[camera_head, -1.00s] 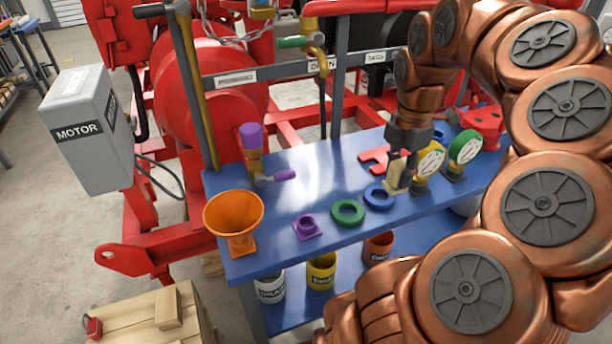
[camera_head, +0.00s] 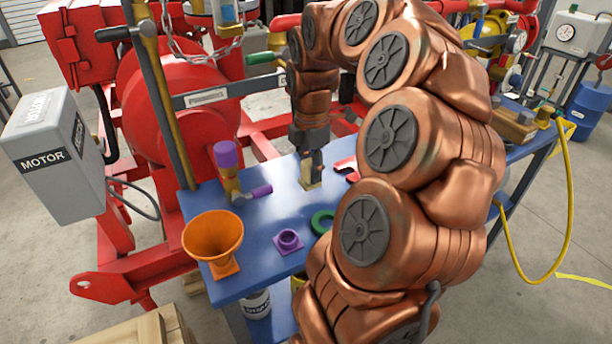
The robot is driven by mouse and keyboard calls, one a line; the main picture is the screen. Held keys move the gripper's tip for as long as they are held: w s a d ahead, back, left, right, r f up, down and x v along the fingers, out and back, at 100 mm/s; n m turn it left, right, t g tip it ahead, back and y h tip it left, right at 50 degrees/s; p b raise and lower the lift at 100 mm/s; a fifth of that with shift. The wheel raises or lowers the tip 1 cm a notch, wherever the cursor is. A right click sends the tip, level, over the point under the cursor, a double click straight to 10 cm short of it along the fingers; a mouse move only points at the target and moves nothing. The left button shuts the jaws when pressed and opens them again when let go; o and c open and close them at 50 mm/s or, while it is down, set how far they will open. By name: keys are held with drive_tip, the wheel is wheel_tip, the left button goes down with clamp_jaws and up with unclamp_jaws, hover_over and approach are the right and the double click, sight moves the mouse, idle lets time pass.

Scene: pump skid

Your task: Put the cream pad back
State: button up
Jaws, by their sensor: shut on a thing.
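My gripper (camera_head: 313,162) points down over the blue bench and is shut on the cream pad (camera_head: 308,177). The pad is a small pale yellowish block that shows below the fingers, upright. It is low over the bench top, between the purple-handled valve and the red piece. I cannot tell whether its lower edge touches the bench.
On the blue bench (camera_head: 266,212) stand an orange funnel (camera_head: 213,238), a purple flanged fitting (camera_head: 288,241), a green ring (camera_head: 321,222) and a purple-handled valve (camera_head: 228,178). A red forked piece (camera_head: 346,168) lies right of the gripper. My arm hides the bench's right middle.

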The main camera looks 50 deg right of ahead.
sight(306, 179)
drive_tip(key=shift+w+a, duration=0.1)
drive_tip(key=shift+w, duration=0.25)
drive_tip(key=shift+w+a+f, duration=0.1)
drive_tip(key=shift+w+f, duration=0.05)
drive_tip(key=shift+f, duration=0.75)
drive_tip(key=shift+w+a+f, duration=0.1)
drive_tip(key=shift+w+f, duration=0.05)
drive_tip(key=shift+f, duration=0.75)
drive_tip(key=shift+f, duration=0.1)
drive_tip(key=o, duration=1.1)
wheel_tip(306, 179, up, 12)
drive_tip(key=shift+r, duration=0.15)
